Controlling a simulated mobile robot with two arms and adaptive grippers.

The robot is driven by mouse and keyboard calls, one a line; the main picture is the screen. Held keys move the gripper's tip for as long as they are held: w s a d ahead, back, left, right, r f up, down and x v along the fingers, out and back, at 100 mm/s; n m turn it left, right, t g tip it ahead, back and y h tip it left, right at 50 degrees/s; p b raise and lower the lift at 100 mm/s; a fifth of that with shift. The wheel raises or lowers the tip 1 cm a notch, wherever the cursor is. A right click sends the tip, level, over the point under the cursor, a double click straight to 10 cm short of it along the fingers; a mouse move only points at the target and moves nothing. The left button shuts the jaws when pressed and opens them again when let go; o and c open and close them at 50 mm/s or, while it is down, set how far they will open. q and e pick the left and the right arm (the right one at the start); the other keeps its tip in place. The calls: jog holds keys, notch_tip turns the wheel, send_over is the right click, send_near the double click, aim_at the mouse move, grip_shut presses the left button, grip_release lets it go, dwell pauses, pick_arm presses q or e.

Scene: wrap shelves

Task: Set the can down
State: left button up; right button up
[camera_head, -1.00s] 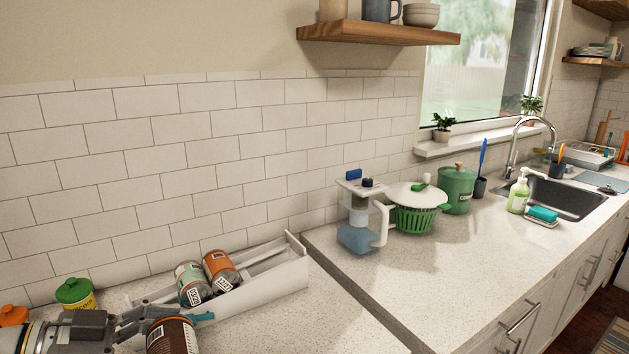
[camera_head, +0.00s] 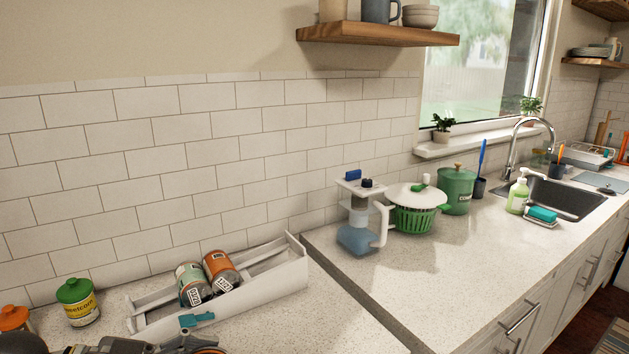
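My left gripper (camera_head: 197,332) is at the bottom edge of the head view, in front of the white rack. One teal fingertip shows against the rack's front; the rest is mostly cut off by the frame. The brown can is not clearly visible; only a dark, rounded edge shows beside the gripper, and I cannot tell whether it is held. A green-labelled can (camera_head: 190,283) and an orange-labelled can (camera_head: 221,270) lie tilted side by side in the white rack (camera_head: 275,287). My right gripper is not in view.
A sweetcorn can with a green lid (camera_head: 78,302) stands left of the rack, and an orange-lidded container (camera_head: 14,319) is at the far left. The speckled counter (camera_head: 290,325) is clear right of the rack. A blue-based appliance (camera_head: 358,238) stands farther right.

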pick_arm(q)
jog(key=shift+w+a+f+n+t+y, duration=0.3)
jog(key=shift+a+f+n+t, duration=0.45)
jog(key=shift+f, duration=0.7)
jog(key=shift+w+a+f+n+t+y, duration=0.2)
jog(key=shift+a+f+n+t+y, duration=0.4)
jog(key=shift+f, duration=0.8)
jog(key=shift+w+a+f+n+t+y, duration=0.25)
jog(key=shift+a+f+n+t, duration=0.6)
jog(key=shift+f, duration=0.6)
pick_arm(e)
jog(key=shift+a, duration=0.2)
pick_arm(q)
jog(key=shift+r, duration=0.1)
